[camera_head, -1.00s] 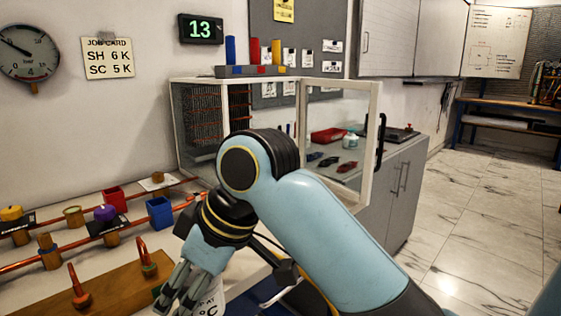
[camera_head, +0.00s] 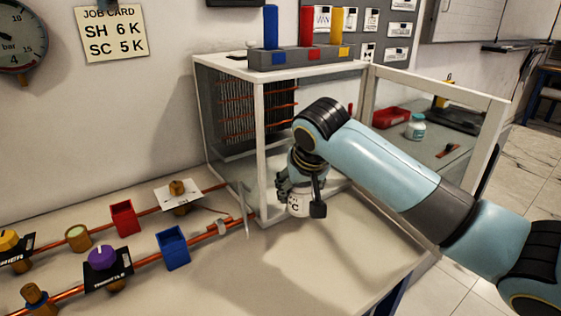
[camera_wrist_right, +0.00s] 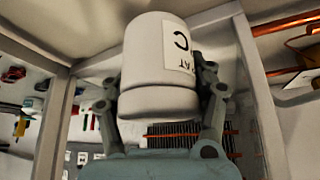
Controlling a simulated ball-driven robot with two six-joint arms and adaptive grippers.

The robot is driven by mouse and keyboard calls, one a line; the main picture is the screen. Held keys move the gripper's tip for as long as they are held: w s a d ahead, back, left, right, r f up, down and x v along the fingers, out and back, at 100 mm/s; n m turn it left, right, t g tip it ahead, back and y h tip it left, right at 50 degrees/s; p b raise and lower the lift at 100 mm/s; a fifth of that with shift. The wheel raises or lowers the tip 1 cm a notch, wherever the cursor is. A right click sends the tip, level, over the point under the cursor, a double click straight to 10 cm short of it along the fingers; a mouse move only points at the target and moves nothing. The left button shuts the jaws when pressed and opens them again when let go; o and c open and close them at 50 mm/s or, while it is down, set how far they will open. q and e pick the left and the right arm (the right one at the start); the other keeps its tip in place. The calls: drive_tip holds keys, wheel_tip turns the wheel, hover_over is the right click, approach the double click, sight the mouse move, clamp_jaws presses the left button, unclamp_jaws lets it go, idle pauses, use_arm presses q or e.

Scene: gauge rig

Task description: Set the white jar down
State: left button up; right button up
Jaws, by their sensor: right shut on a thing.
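The white jar (camera_head: 298,204) hangs in my right gripper (camera_head: 301,194) in the head view, in front of the open white-framed cabinet. A label with a letter C faces the camera. In the right wrist view the jar (camera_wrist_right: 160,65) fills the middle, and the fingers of my right gripper (camera_wrist_right: 165,95) press on both its sides. The jar seems to be above the pale bench top (camera_head: 290,262), though the exact gap is hard to tell. My left gripper is not in view.
The white-framed cabinet (camera_head: 262,150) stands behind the jar, its door (camera_head: 485,140) swung open to the right. Copper pipes (camera_head: 70,292), a red bin (camera_head: 123,217) and a blue bin (camera_head: 174,247) are to the left. The bench front is clear.

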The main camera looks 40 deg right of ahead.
drive_tip(key=w+d, duration=0.1)
drive_tip(key=w, duration=0.1)
drive_tip(key=w+d, duration=0.1)
drive_tip(key=w, duration=0.1)
drive_tip(key=w+d, duration=0.2)
drive_tip(key=w, duration=0.1)
drive_tip(key=w+d, duration=0.2)
drive_tip(key=w, duration=0.1)
drive_tip(key=shift+w+b, duration=0.15)
drive_tip(key=shift+b, duration=0.2)
drive_tip(key=w, duration=0.1)
drive_tip(key=w+d, duration=0.1)
drive_tip(key=shift+w+d, duration=0.3)
drive_tip(key=shift+w, duration=0.05)
drive_tip(key=shift+s+a+f, duration=0.1)
drive_tip(key=shift+f, duration=0.75)
drive_tip(key=shift+s, duration=0.1)
drive_tip(key=o, duration=1.4)
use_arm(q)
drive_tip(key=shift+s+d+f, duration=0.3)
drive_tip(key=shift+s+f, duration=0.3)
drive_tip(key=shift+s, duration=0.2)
use_arm(e)
drive_tip(key=shift+o, duration=0.2)
